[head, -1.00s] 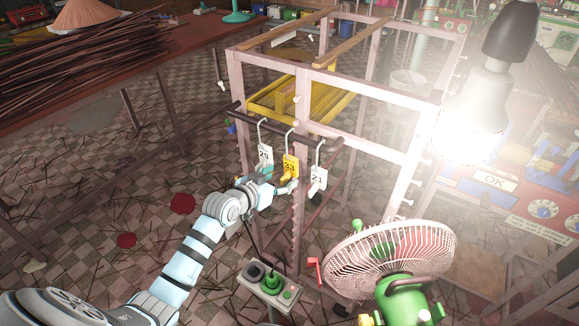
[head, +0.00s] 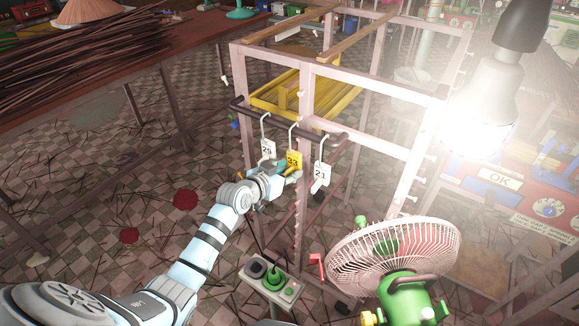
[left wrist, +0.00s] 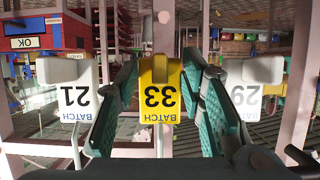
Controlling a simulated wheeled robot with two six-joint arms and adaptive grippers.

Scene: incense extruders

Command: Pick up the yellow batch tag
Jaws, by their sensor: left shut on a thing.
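The yellow batch tag (head: 294,159), marked 33, hangs on a hook from the dark bar of the rack, between two white tags. In the left wrist view the yellow tag (left wrist: 161,95) is in the middle, its number upside down, with a block at its top edge in the picture. My left gripper (head: 288,174) is at the lower part of this tag. My right gripper is not in view.
White tag 29 (head: 267,150) and white tag 21 (head: 321,174) hang close on either side. The pinkish rack frame (head: 304,110) stands around them. A green fan (head: 393,260) and a button box (head: 273,285) stand in front.

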